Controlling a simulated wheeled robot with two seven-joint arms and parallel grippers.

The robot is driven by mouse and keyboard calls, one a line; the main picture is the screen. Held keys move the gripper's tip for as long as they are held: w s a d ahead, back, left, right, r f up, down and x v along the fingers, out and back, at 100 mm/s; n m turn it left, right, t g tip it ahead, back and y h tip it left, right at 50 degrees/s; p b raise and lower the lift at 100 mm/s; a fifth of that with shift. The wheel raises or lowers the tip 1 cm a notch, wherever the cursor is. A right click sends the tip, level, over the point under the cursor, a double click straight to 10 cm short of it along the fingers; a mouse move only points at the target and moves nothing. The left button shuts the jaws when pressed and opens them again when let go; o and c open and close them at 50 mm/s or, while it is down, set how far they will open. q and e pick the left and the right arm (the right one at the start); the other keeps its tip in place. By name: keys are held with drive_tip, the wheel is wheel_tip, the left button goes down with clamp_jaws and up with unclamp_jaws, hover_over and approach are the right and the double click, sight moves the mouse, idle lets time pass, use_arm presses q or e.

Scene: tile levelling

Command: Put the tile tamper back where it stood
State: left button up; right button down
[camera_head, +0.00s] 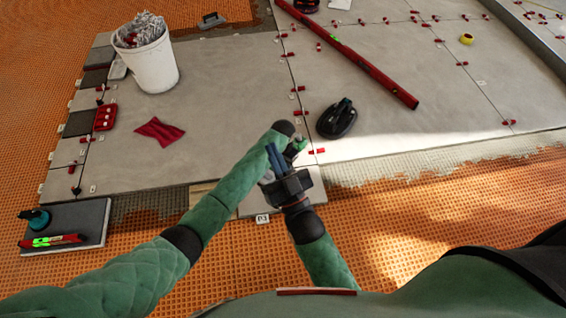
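A black, rounded tool with a raised handle, which looks like the tile tamper (337,119), sits on the large grey tile right of my grippers. Neither gripper visibly touches it. My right gripper (276,160) is left of and nearer than the tool, over the tile's front edge. Its blue-grey fingers point up and left, close together; whether they are open or shut is unclear. My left arm comes in from the left and ends just behind it; the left gripper (297,147) is mostly hidden there.
A white bucket (150,65), a red cloth (160,131) and a red tray (105,117) stand on the tiles at left. A long red level (350,55) lies behind the tool. Red clips line the joints. A loose dark tile (88,226) lies front left.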

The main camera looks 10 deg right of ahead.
use_arm(q)
drive_tip(key=shift+r, duration=0.1)
use_arm(e)
drive_tip(key=shift+f, duration=0.15)
use_arm(q)
drive_tip(key=shift+r, duration=0.1)
use_arm(e)
drive_tip(key=shift+w+a+f+g, duration=0.1)
drive_tip(key=shift+f+g, duration=0.25)
drive_tip(key=shift+f, duration=0.5)
drive_tip(key=shift+w+a+f+g, duration=0.1)
drive_tip(key=shift+f+g, duration=0.25)
drive_tip(key=shift+f, duration=0.5)
use_arm(q)
drive_tip(key=shift+r, duration=0.1)
drive_tip(key=shift+r+p, duration=0.2)
drive_tip(key=shift+p, duration=0.25)
drive_tip(key=shift+r, duration=0.1)
use_arm(e)
wheel_tip(320, 180, down, 11)
drive_tip(key=g+h, duration=0.1)
drive_tip(key=g, duration=0.3)
drive_tip(key=shift+a, duration=0.3)
